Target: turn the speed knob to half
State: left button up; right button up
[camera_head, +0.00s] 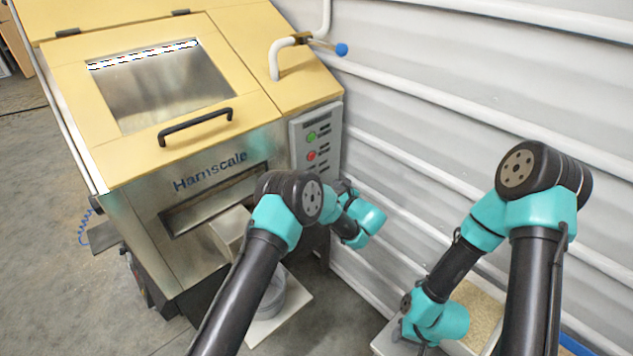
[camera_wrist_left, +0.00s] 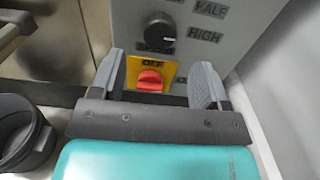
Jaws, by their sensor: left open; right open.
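The round black speed knob (camera_wrist_left: 160,31) sits on the grey panel (camera_wrist_left: 195,60) in the left wrist view. HALF is printed to its upper right and HIGH to its right; I cannot make out its pointer surely. Below it is a red switch (camera_wrist_left: 150,79) on a yellow plate marked OFF. My left gripper (camera_wrist_left: 158,72) is open and empty, its fingers either side of the switch in this view and below the knob. In the head view my left arm hides the panel's lower part and the knob. My right gripper (camera_head: 402,322) is open, low at the right, away from the panel.
The yellow-lidded hopper (camera_head: 160,90) has a black handle (camera_head: 195,126). Its control box (camera_head: 318,135) shows green and red buttons. A round container (camera_head: 270,300) stands under the hopper's spout. A box of grainy material (camera_head: 482,312) is near my right arm. A white ribbed wall closes the right.

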pick_arm(q)
jog(key=x, duration=0.7)
jog(key=shift+c, duration=0.2)
jog(key=c, duration=0.9)
